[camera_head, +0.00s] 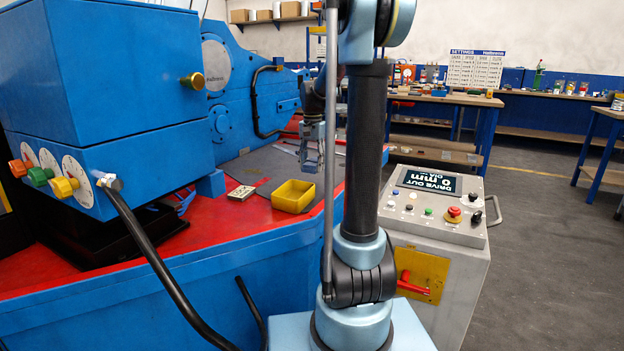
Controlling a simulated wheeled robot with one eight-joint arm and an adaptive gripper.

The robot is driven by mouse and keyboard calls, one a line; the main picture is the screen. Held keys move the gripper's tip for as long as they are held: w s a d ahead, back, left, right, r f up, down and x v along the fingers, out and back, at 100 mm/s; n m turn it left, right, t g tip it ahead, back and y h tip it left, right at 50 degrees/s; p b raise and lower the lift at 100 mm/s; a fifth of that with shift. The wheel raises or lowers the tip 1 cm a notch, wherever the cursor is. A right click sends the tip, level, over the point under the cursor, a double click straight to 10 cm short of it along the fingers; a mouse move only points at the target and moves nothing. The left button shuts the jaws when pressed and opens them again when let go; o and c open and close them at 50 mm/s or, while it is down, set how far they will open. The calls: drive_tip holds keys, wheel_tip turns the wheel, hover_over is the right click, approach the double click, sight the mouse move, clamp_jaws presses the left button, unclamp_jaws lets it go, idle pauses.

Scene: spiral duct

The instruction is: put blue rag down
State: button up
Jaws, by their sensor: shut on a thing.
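My gripper (313,158) hangs fingers-down above the far part of the red machine bed (235,222), behind my dark arm link. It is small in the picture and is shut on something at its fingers. This fits the blue rag, but its outline cannot be told apart from the bluish-grey fingers. A grey mat (262,183) lies on the bed below and to the left of my gripper.
The big blue machine housing (110,90) fills the left. A grey control console (436,206) stands to the right. Open floor (550,240) lies beyond it.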

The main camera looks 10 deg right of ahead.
sight(312, 163)
drive_tip(key=shift+s+a+f, duration=0.1)
drive_tip(key=shift+a+f, duration=0.05)
drive_tip(key=shift+f, duration=2.5)
drive_tip(key=o, duration=1.3)
wheel_tip(312, 163, up, 12)
drive_tip(key=shift+r, duration=0.1)
